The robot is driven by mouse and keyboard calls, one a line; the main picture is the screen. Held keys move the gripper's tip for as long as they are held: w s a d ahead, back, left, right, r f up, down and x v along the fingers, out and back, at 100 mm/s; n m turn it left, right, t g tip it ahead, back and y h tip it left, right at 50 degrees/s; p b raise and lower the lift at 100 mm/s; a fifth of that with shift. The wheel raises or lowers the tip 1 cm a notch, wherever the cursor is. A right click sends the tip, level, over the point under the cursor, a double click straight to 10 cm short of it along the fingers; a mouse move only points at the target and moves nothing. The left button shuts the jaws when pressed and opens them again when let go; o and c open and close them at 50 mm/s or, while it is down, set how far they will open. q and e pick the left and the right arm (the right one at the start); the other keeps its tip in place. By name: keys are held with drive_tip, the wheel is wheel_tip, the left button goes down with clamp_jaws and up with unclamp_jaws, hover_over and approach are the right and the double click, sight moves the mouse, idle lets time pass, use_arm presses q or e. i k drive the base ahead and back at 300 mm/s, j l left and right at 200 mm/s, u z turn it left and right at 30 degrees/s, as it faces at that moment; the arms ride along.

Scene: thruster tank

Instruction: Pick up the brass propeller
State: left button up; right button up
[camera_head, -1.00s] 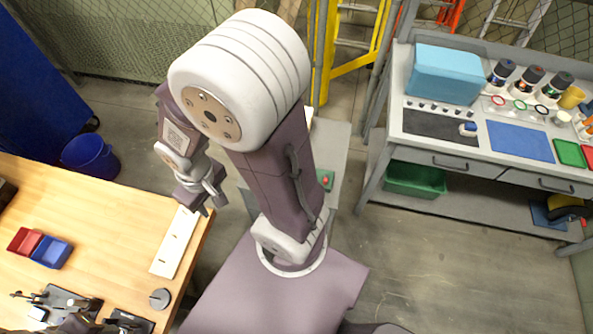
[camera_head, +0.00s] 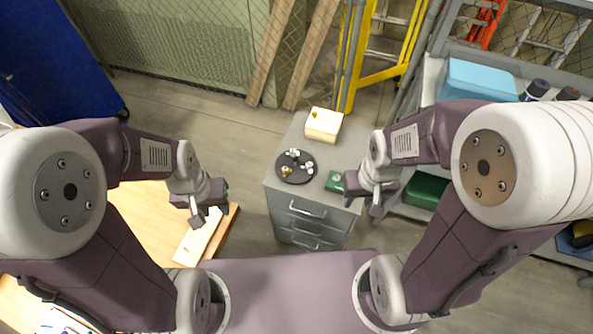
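A small brass-coloured part (camera_head: 287,171), which looks like the brass propeller, lies on a round black tray (camera_head: 296,179) on top of the grey drawer cabinet. Small pale metallic parts (camera_head: 308,168) lie beside it on the tray; their exact shape is too small to tell. My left gripper (camera_head: 209,215) is open and empty, left of the cabinet, above the right end of the wooden table. My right gripper (camera_head: 364,203) appears open and empty, by the cabinet's right edge. Both are well apart from the brass part.
A cream box (camera_head: 323,124) stands at the back of the cabinet top. A green device (camera_head: 335,181) sits right of the tray, close to my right gripper. The wooden table (camera_head: 145,205) is at left. A grey workbench with a blue case (camera_head: 478,80) stands at right.

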sight(285, 172)
drive_tip(key=i+l+u, duration=0.1)
drive_tip(key=l+u, duration=0.2)
drive_tip(key=u, duration=0.2)
drive_tip(key=i+l+u, duration=0.1)
drive_tip(key=l+u, duration=0.2)
drive_tip(key=u, duration=0.15)
